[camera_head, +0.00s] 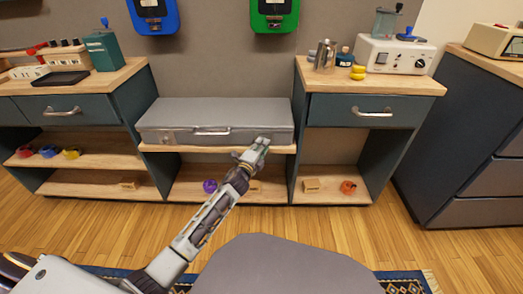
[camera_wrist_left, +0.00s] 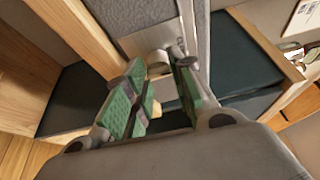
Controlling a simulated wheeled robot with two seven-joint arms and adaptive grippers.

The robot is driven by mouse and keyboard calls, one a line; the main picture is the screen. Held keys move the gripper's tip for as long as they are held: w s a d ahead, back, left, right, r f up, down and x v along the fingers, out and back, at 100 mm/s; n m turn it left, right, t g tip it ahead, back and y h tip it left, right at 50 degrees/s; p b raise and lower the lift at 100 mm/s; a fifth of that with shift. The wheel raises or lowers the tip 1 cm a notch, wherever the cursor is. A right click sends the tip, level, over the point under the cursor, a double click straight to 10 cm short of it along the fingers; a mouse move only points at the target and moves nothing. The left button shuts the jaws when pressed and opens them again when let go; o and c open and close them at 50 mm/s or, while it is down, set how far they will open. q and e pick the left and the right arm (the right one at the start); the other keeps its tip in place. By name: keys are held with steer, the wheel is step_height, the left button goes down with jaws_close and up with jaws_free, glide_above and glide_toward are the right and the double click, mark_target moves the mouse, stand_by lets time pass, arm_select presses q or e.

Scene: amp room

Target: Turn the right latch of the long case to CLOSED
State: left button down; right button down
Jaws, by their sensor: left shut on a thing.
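The long grey case (camera_head: 215,112) lies closed on the low middle shelf, with a handle (camera_head: 212,132) at its front centre and its left latch (camera_head: 168,137) to the left of that. My left gripper (camera_head: 262,143) is at the front right of the case, over the right latch, which it hides in the head view. In the left wrist view, the green-padded fingers of my left gripper (camera_wrist_left: 158,85) are on the silver right latch (camera_wrist_left: 158,62), against the case front (camera_wrist_left: 137,15). The latch's exact turn is hard to tell. My right gripper is not in view.
Dark cabinets with wooden tops stand left (camera_head: 60,105) and right (camera_head: 365,110) of the case. Small coloured items sit on the lower shelves, including a purple one (camera_head: 210,186) below the case. The wooden floor (camera_head: 330,230) in front is open.

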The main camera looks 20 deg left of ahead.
arm_select(q)
steer(key=shift+n, duration=0.3)
stand_by(0.4)
steer(key=c, duration=1.2)
jaws_free()
steer(key=shift+s+f, duration=0.1)
steer(key=shift+s, duration=0.05)
steer(key=s+a, duration=0.1)
steer(key=s, duration=1)
steer(key=shift+s+a, duration=0.2)
steer(key=shift+s, duration=0.1)
